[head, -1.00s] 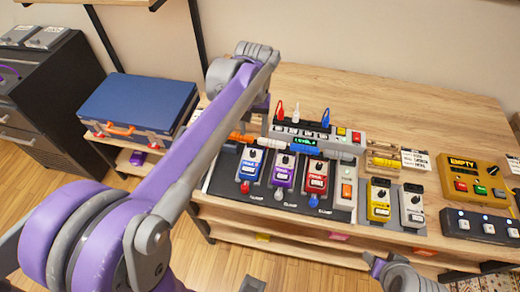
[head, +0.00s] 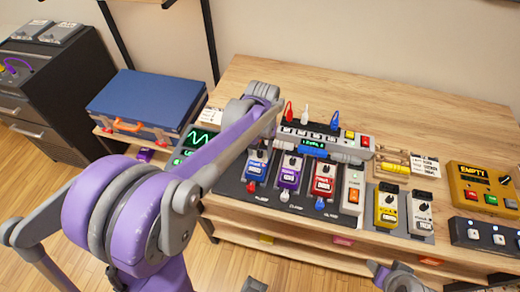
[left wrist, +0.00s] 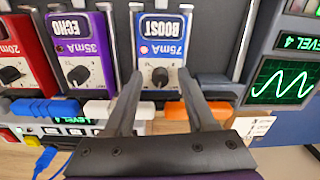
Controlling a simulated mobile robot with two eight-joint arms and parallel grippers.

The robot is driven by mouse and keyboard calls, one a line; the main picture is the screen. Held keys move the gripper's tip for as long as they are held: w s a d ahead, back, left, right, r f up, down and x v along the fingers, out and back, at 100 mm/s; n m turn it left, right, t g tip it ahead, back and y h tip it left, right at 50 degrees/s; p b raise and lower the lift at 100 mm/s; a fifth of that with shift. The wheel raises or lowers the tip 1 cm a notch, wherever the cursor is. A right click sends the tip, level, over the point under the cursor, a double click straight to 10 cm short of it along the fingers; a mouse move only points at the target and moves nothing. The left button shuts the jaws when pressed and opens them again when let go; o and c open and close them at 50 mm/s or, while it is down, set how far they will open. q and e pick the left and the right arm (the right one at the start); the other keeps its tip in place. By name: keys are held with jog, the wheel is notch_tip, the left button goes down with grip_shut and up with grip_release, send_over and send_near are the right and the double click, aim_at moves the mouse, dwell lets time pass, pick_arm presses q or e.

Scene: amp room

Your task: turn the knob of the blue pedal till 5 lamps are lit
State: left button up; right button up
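The blue pedal (head: 255,170), marked BOOST, stands at the left end of the pedal row in the head view. In the left wrist view the blue pedal (left wrist: 163,30) is at top centre with a lit light beside its label. Its black knob (left wrist: 160,76) faces the camera. My left gripper (left wrist: 160,73) is open, with one finger on each side of the knob; contact cannot be told. The green display (left wrist: 293,43) reads LEVEL 4. The lamps cannot be made out clearly. My right gripper (head: 392,277) is at the bottom edge of the head view, its fingers unclear.
A purple pedal (head: 289,172) and a red pedal (head: 323,180) stand right of the blue one. A scope (head: 203,134) is left. Yellow and white pedals stand right.

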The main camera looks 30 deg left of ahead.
pick_arm(q)
grip_shut()
jog(key=shift+m, duration=0.3)
jog(key=shift+m, duration=2.6)
jog(key=shift+o, duration=0.2)
grip_release()
